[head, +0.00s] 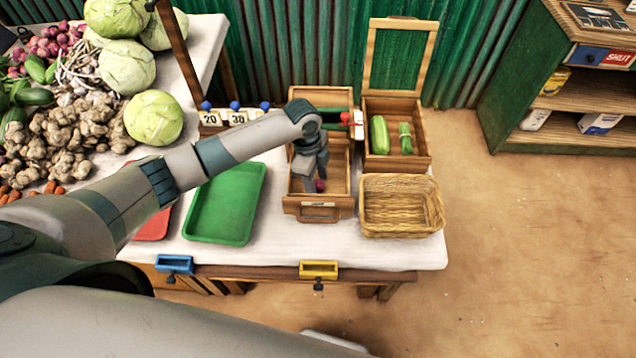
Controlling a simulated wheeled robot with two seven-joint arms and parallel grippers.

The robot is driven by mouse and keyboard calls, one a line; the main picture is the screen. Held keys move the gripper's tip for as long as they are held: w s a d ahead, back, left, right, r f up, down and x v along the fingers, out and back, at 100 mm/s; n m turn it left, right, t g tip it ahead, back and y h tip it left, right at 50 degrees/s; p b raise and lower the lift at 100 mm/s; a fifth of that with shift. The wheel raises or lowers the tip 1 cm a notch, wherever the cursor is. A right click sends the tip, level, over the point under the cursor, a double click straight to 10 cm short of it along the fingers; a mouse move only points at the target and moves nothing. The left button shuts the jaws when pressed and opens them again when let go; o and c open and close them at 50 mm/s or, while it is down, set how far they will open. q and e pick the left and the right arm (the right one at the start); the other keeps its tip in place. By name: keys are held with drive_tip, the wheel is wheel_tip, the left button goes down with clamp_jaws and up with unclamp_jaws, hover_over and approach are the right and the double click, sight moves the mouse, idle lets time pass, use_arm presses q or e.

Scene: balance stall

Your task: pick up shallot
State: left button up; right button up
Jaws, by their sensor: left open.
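A small purple-red shallot (320,186) lies in the front part of an open wooden drawer box (319,211) on the white-topped table. My left gripper (313,178) points down into the box, right at the shallot, with open jaws. The gripper hides part of the shallot's surroundings, and I cannot tell whether the fingers touch it. My right gripper is not in view.
A wooden box with a green vegetable (379,135) stands right of the drawer box, and a wicker basket (368,207) stands in front of it. A green tray (190,210) lies to the left. Cabbages (154,118) and ginger (70,130) are heaped at far left.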

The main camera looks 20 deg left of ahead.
sight(317, 182)
use_arm(q)
drive_tip(key=shift+f, duration=0.1)
idle(0.4)
drive_tip(key=c, duration=1.1)
drive_tip(key=shift+r, duration=0.55)
wheel_tip(317, 182, up, 7)
drive_tip(key=shift+w+r+b, duration=0.1)
drive_tip(key=shift+r+b, duration=0.1)
drive_tip(key=shift+b, duration=1)
drive_tip(key=shift+r, duration=0.75)
